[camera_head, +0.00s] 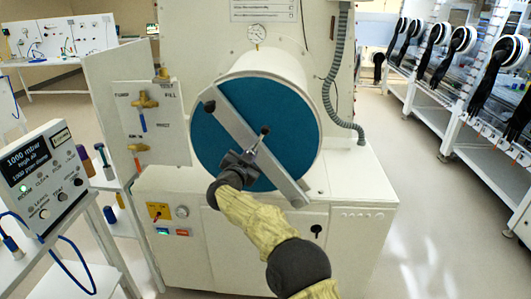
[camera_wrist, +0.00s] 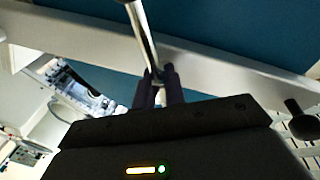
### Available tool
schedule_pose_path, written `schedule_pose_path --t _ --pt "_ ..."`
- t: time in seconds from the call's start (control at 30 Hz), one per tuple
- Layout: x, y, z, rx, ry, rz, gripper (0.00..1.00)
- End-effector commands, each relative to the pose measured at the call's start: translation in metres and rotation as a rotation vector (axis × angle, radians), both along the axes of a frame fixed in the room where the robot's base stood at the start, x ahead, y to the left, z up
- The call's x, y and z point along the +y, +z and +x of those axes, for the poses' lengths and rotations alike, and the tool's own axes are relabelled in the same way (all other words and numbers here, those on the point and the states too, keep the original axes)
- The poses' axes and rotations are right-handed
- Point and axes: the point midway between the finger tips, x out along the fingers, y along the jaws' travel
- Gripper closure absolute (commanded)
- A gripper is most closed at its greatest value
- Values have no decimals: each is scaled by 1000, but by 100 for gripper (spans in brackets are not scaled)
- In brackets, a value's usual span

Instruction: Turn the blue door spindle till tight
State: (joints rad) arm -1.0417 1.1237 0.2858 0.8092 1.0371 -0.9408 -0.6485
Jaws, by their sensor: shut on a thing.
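The blue round door (camera_head: 215,147) closes the front of a white cylindrical chamber. A grey bar (camera_head: 228,120) lies diagonally across it, from upper left to lower right. The spindle handle (camera_head: 262,138), a thin metal rod with a dark knob, stands at the middle of the bar. My gripper (camera_head: 247,157) is in front of the door's middle, shut on the handle rod. In the wrist view the metal rod (camera_wrist: 141,35) runs down between the two dark fingers (camera_wrist: 157,88). The blue door (camera_wrist: 230,40) and the bar (camera_wrist: 215,62) lie behind them. The spindle's base is hidden.
A valve panel (camera_head: 146,120) with brass taps stands left of the chamber. A pressure readout box (camera_head: 42,170) reading 1000 mbar stands at the far left. A grey hose (camera_head: 340,85) hangs at right. Gloveboxes with black gloves (camera_head: 490,75) line the right; the floor (camera_head: 410,220) before them is clear.

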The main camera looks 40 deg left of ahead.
Motion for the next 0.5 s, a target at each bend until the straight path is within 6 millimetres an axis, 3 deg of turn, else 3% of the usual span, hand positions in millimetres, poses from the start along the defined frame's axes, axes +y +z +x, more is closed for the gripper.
schedule_pose_path --t 0.17,0.5 --pt "8 -7 -11 22 16 12 100" --pt "10 -8 -13 27 20 17 100"
